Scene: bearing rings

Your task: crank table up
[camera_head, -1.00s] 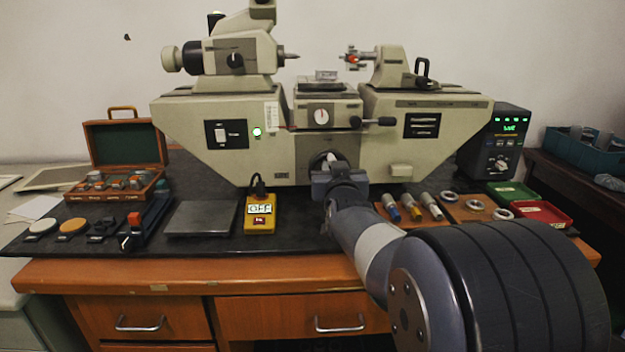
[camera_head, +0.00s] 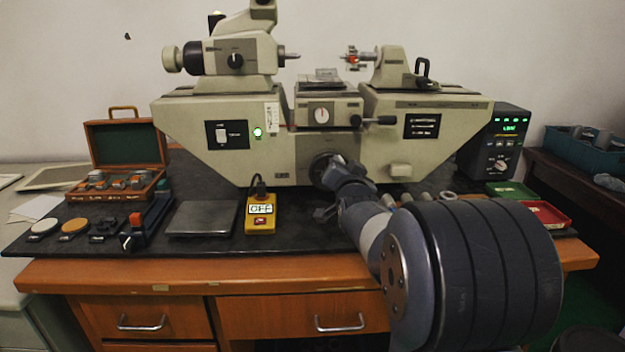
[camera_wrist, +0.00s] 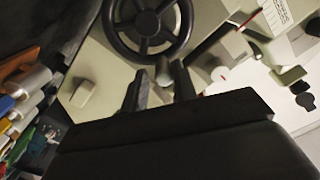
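The measuring machine has a small table (camera_head: 325,90) in its middle, with a glassy piece on top. Below it, the black handwheel (camera_head: 320,165) on the machine's front is partly hidden by my gripper (camera_head: 335,176). The wrist view shows the spoked handwheel (camera_wrist: 148,28) at the top and a short grey crank handle (camera_wrist: 163,72) near its lower rim. My gripper's two dark fingers (camera_wrist: 160,80) stand apart on either side of the handle, with a visible gap on the left. I cannot tell whether the right finger touches it.
A yellow switch box (camera_head: 260,214) marked OFF and a grey plate (camera_head: 201,219) lie left of my arm. A readout box (camera_head: 503,140), a green tray (camera_head: 512,190) and a red tray (camera_head: 541,215) stand right. My arm partly hides several small cylinders.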

